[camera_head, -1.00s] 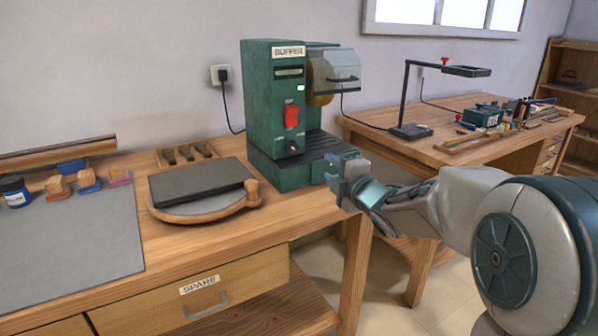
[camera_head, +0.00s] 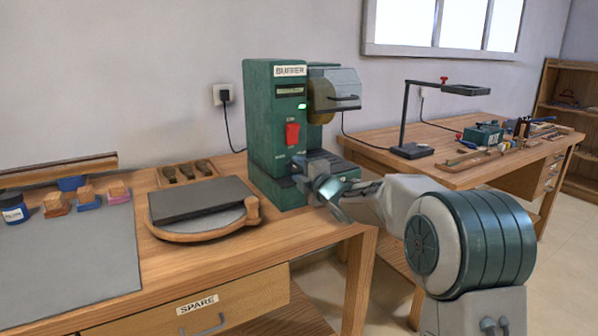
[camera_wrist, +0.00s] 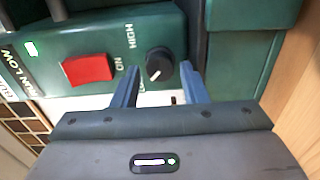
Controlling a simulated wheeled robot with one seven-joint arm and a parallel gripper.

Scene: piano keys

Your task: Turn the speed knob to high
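The green buffer machine (camera_head: 262,125) stands on the wooden bench. Its black speed knob (camera_wrist: 159,62) shows in the wrist view, with a white pointer mark toward the lower left, away from the HIGH label (camera_wrist: 131,36). My gripper (camera_wrist: 160,68) is open, with one blue finger on each side of the knob and small visible gaps. In the head view my gripper (camera_head: 303,175) is at the machine's lower front and hides the knob. The red switch (camera_wrist: 87,69) is left of the knob in the wrist view. A small indicator (camera_head: 301,106) glows green.
The clear-covered buffing wheel (camera_head: 335,92) is above right of my gripper. A second bench (camera_head: 450,175) with a lamp stands at right.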

